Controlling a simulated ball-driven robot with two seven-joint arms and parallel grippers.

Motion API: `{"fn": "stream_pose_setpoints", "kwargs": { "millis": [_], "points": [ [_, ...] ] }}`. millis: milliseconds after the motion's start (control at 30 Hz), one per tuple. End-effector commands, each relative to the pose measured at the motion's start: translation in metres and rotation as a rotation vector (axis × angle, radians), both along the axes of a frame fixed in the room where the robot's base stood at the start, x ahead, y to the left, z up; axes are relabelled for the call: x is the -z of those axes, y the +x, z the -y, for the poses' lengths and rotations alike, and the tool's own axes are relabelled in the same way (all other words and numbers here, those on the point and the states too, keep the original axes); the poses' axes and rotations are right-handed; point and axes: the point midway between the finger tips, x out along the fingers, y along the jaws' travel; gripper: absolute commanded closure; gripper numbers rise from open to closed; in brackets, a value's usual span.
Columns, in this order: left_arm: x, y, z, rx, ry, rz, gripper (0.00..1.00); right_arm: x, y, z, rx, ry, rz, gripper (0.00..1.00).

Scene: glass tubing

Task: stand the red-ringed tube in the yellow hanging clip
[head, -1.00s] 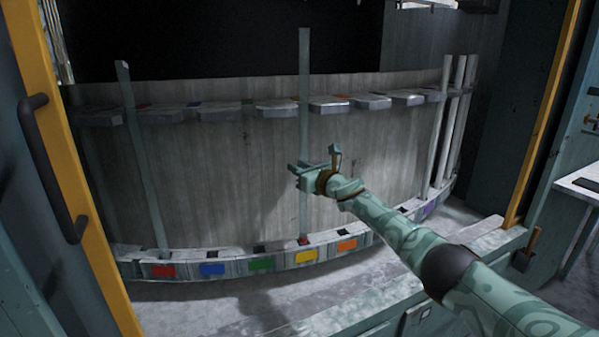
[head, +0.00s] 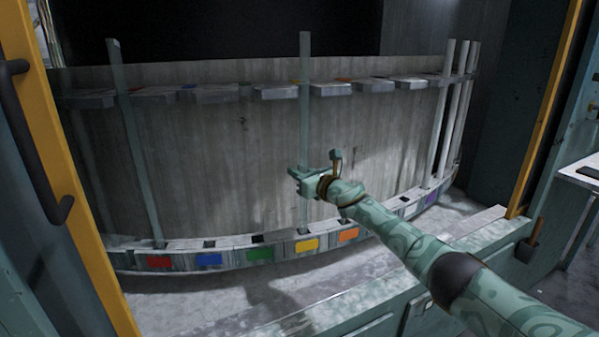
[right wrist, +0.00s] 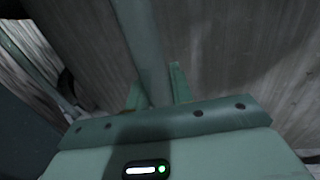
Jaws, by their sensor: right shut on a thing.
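The tall glass tube (head: 305,130) stands upright at the middle of the rack. My right gripper (head: 303,178) is shut on its lower half. The tube also shows between the fingers in the right wrist view (right wrist: 147,55). Its lower end meets the bottom rail behind the yellow label (head: 307,244), and no red ring shows on it now. Its upper part crosses the upper rail between two grey clip blocks, at the yellow clip position (head: 299,82). I cannot tell whether the clip encloses the tube or the tube stands just in front. My left gripper is out of view.
Another tube (head: 133,140) stands at the left, behind the red label (head: 158,262). Several pale tubes (head: 441,120) stand at the right end. The bottom rail has blue, green, orange and purple labels too. Yellow posts (head: 77,190) frame the opening.

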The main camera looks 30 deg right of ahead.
Motion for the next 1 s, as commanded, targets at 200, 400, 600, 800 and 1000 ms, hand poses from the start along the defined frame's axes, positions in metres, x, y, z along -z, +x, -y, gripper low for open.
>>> {"fn": "stream_pose_setpoints", "kwargs": {
  "millis": [200, 400, 600, 800, 1000],
  "points": [
    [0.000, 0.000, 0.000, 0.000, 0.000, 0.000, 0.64, 0.000, 0.000, 0.000, 0.000, 0.000, 0.001, 1.00],
    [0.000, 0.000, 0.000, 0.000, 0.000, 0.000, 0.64, 0.000, 0.000, 0.000, 0.000, 0.000, 0.000, 0.55],
    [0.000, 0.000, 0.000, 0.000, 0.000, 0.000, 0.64, 0.000, 0.000, 0.000, 0.000, 0.000, 0.000, 0.52],
    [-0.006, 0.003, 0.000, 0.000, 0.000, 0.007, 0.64, -0.002, -0.007, 0.002, 0.000, -0.001, -0.001, 0.52],
    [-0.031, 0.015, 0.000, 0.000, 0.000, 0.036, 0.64, -0.009, -0.047, 0.009, 0.000, -0.004, 0.003, 0.52]
  ]
}}
